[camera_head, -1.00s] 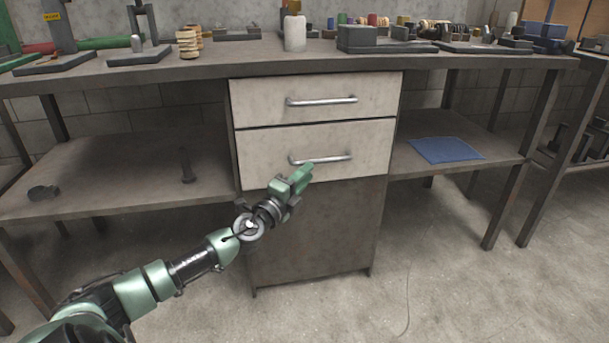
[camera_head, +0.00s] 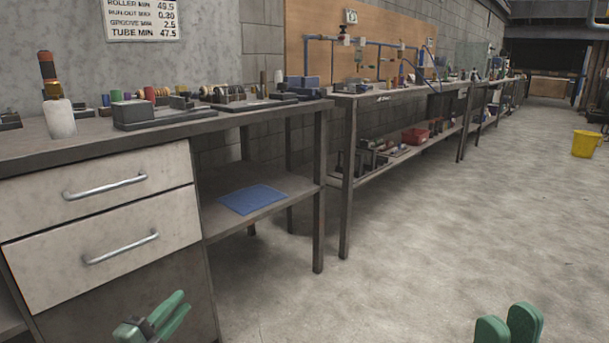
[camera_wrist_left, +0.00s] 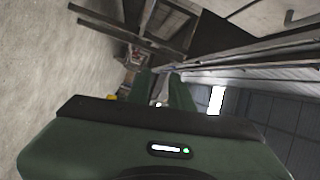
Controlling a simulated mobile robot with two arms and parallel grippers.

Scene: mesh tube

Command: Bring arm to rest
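My left gripper (camera_head: 176,305) shows at the bottom of the head view, in front of the drawer cabinet and apart from it. In the left wrist view its two green fingers (camera_wrist_left: 161,86) stand apart with background showing between them, so it is open and empty. My right gripper (camera_head: 508,322) shows only its two green fingertips at the bottom edge, right of the middle, over open floor. The tips look separate and nothing shows between them. The rest of both arms is out of the head view.
The workbench (camera_head: 95,138) with two drawers (camera_head: 105,248) is at the left. A blue cloth (camera_head: 252,198) lies on its lower shelf. A long bench (camera_head: 385,95) runs back along the wall. A yellow bucket (camera_head: 585,144) stands far right. The middle and right floor is clear.

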